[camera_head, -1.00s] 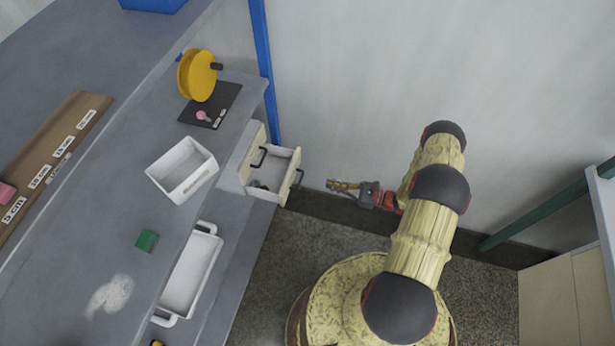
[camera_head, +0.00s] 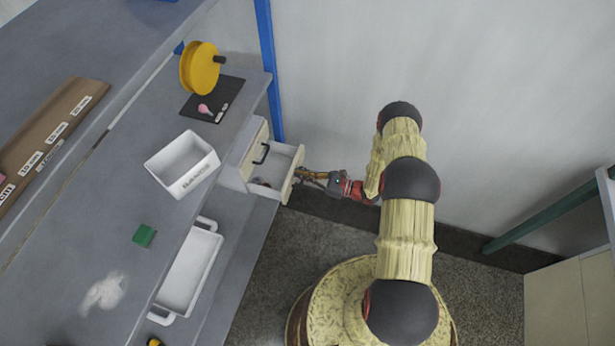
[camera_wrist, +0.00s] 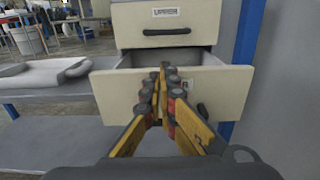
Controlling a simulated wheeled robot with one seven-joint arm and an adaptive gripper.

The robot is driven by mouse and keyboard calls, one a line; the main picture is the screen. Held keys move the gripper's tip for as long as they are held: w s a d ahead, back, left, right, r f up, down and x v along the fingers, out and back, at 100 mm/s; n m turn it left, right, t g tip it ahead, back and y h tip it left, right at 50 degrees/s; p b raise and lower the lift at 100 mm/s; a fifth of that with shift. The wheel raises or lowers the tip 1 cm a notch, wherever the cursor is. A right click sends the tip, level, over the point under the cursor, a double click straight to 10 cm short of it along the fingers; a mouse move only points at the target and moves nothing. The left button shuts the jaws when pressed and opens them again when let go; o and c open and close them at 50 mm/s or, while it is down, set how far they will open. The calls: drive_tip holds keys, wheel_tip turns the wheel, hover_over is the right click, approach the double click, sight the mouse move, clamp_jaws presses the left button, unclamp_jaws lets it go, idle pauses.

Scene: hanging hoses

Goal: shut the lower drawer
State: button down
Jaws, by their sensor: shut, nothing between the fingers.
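The lower drawer (camera_head: 288,180) is pulled partly out of the small cabinet at the shelf's end, and something lies inside it. My gripper (camera_head: 304,173) is shut and empty, pointing at the lower drawer's front. In the wrist view its closed fingertips (camera_wrist: 163,68) overlap the front's middle; I cannot tell whether they touch it.
A white bin (camera_head: 184,170) and a green block (camera_head: 144,235) sit on the bench left of the cabinet. A white tray (camera_head: 172,290) lies on the lower shelf. A blue post (camera_head: 268,70) stands behind the cabinet. The floor right of it is clear.

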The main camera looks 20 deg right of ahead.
drive_tip(key=shift+a, duration=0.1)
drive_tip(key=b+x, duration=0.2)
drive_tip(key=x, duration=1)
drive_tip(key=shift+b, duration=0.3)
